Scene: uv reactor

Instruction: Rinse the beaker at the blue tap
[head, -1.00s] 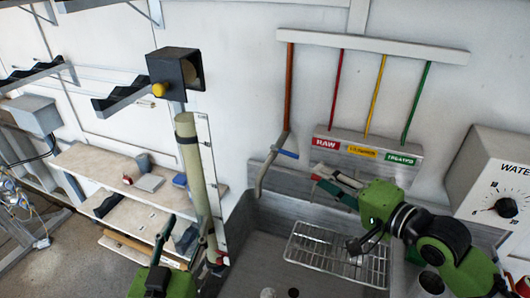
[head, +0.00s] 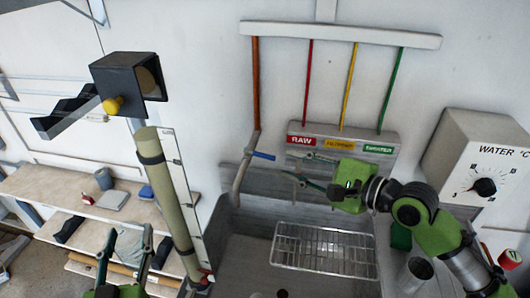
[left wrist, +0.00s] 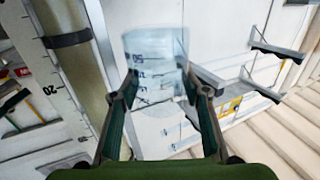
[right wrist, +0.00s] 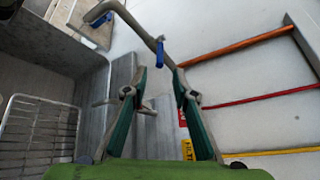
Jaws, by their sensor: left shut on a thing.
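The clear beaker (left wrist: 153,62), with dark graduation marks, sits between the fingertips of my left gripper (left wrist: 160,92) in the left wrist view. The blue tap handle (head: 264,156) is on the grey spout below the orange pipe, above the sink. My right gripper (head: 298,170) is open and empty, right of the handle. In the right wrist view, the blue handle (right wrist: 160,52) lies beyond the gap between its fingertips (right wrist: 160,85).
A wire rack (head: 325,250) lies in the grey sink (head: 245,250). A tall graduated column (head: 170,190) stands between my left gripper and the sink. The RAW sign (head: 301,141) is beside the tap. A water temperature box (head: 480,165) is at right.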

